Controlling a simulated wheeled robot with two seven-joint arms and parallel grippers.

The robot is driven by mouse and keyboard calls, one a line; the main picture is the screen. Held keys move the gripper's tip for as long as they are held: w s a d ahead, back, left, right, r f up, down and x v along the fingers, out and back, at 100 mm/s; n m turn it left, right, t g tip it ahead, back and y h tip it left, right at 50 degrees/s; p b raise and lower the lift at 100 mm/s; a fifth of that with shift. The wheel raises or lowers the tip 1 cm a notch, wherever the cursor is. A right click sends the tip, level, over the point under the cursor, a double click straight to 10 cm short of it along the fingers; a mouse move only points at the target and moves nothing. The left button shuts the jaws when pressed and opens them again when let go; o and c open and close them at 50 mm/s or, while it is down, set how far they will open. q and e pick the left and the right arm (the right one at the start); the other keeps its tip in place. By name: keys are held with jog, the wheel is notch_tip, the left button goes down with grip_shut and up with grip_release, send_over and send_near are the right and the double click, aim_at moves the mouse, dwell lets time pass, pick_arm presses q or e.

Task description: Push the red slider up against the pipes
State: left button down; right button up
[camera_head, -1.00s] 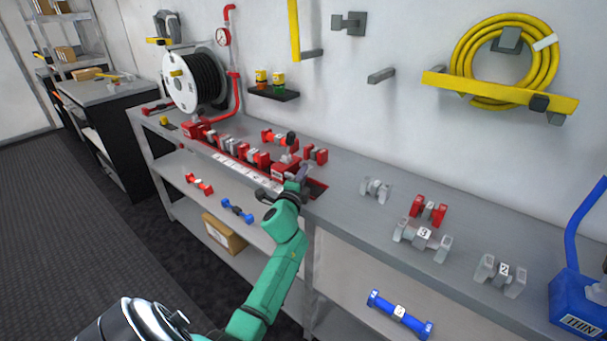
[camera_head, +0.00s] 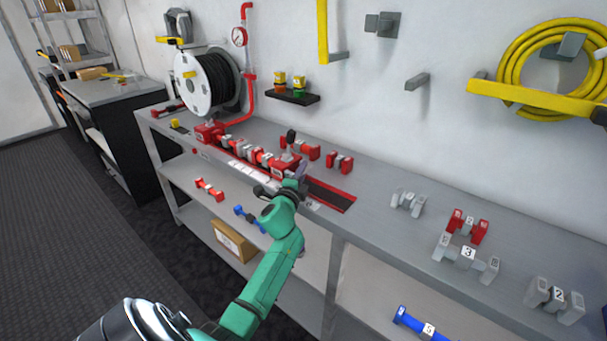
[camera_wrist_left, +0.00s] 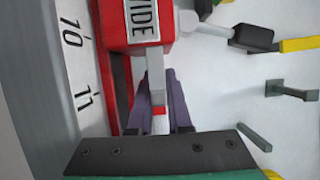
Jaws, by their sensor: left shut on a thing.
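The red slider (camera_head: 284,167) sits on the bench rail, just right of the row of pipes (camera_head: 246,153). My left gripper (camera_head: 299,184) is at the slider's right side. In the wrist view its purple fingers (camera_wrist_left: 160,105) are shut on the grey tab. The pipes look very close to the slider, but I cannot tell whether they touch. My right gripper is not in view.
The red-edged dark rail (camera_head: 332,196) is bare to the right of the slider. Loose grey fittings (camera_head: 467,254) and a red fitting (camera_head: 468,226) lie further right on the bench. A hose reel (camera_head: 207,84) stands behind the rail's left end.

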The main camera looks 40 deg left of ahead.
pick_arm(q)
jog(key=shift+s+a, duration=0.15)
jog(key=shift+a, duration=0.55)
jog(key=shift+d, duration=0.25)
jog(key=c, duration=0.9)
grip_release()
jog(key=shift+o, duration=0.2)
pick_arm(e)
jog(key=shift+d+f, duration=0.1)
